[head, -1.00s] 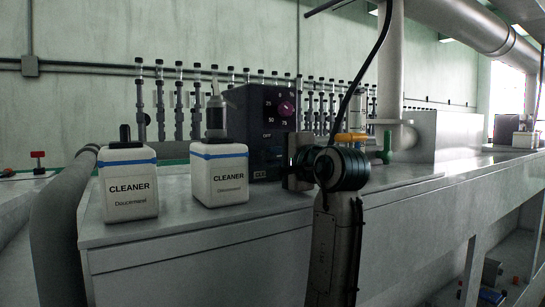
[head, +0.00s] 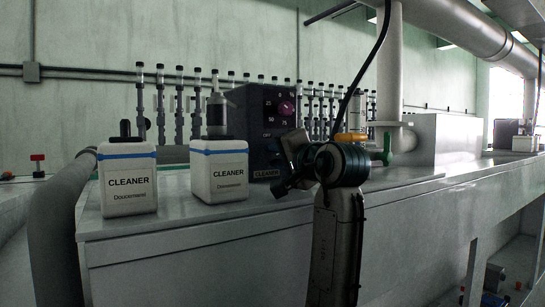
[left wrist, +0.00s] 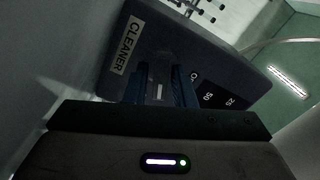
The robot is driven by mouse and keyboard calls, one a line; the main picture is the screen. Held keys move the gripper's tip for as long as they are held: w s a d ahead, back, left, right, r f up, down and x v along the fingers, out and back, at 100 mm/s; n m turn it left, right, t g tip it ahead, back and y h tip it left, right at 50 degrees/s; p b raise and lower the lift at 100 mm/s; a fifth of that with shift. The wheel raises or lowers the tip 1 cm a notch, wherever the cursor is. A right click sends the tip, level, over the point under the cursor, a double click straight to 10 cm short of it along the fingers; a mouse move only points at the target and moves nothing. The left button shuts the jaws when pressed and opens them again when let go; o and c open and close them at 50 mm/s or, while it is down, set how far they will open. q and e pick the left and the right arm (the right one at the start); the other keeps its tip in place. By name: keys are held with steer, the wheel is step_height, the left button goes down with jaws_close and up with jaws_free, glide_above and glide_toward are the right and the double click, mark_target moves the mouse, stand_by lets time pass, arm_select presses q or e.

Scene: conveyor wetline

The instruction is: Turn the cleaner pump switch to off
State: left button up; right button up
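The cleaner pump is a dark box (head: 250,125) on the bench, with a dial marked OFF, 25, 50 and 75 and a purplish knob (head: 286,107). Its CLEANER label (head: 266,173) is low on the front. My left gripper (head: 287,168) is tilted in front of the box's lower right front. In the left wrist view, its two fingers (left wrist: 160,88) stand apart, with a small pale mark or part (left wrist: 158,91) of the box between them. I cannot tell whether they touch it. The CLEANER label (left wrist: 127,46) and the dial numbers also show there. My right gripper is not in view.
Two white CLEANER bottles (head: 128,185) (head: 220,178) with blue bands stand left of the pump. A yellow fitting (head: 351,137) and green valve (head: 384,150) are just right of it. A row of tubes lines the back. The front bench top is clear.

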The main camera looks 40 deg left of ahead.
arm_select(q)
steer(key=shift+o, duration=0.8)
steer(key=shift+b+v, duration=0.6)
steer(key=shift+v, duration=2.95)
steer(key=shift+a, duration=0.15)
